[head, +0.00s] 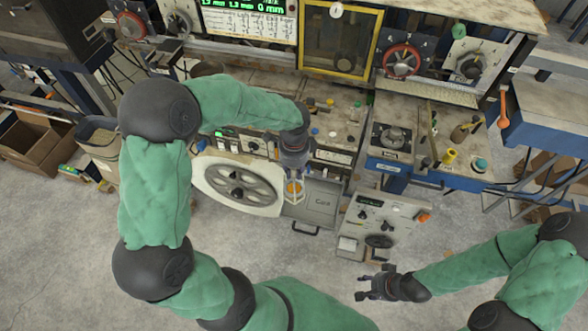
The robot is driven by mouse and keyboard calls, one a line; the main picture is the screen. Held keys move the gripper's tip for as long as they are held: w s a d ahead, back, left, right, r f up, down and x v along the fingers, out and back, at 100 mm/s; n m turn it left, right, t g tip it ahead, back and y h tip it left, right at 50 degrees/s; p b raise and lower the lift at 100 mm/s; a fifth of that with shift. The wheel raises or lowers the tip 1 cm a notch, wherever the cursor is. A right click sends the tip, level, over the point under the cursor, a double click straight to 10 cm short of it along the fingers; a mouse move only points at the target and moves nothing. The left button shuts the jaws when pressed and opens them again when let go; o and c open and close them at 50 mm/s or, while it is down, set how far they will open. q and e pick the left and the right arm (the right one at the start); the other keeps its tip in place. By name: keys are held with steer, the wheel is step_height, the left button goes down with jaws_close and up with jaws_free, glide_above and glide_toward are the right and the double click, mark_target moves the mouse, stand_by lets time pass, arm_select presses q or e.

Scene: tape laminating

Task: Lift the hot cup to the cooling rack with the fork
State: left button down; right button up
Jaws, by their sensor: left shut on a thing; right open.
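My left gripper (293,170) reaches down over the front of the machine and is shut on a small pale forked piece (299,197), which looks like the fork. A small orange round thing (294,187) shows between its prongs and may be the hot cup; whether it rests on the fork cannot be told. Just right of it is a grey panel (320,203) with lettering that seems to read "Cool", likely the cooling rack. My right gripper (364,286) is open and empty, low at the right over the bare floor.
A large grey wheel (238,185) in a white housing stands just left of the fork. A grey control box (378,224) stands to the right. A blue-edged bench (430,165) with knobs and small bottles lies farther right. The floor in front is clear.

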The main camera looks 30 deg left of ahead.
arm_select(q)
steer(key=shift+r+m+p, duration=0.25)
steer(key=shift+m+p, duration=0.4)
steer(key=shift+m, duration=0.2)
steer(key=shift+r+m+p, duration=0.25)
steer(key=shift+m+p, duration=0.35)
steer(key=shift+m, duration=0.25)
steer(key=s+a+r+p, duration=0.2)
steer(key=s+a+p, duration=0.1)
steer(key=a, duration=1.3)
steer(key=s+a+r+p, duration=0.2)
steer(key=s+a+p, duration=0.1)
steer(key=a, duration=1.3)
steer(key=s+a+r+p, duration=0.2)
steer(key=s+a+p, duration=0.2)
steer(key=a, duration=1.2)
steer(key=shift+r, duration=0.25)
stand_by(0.7)
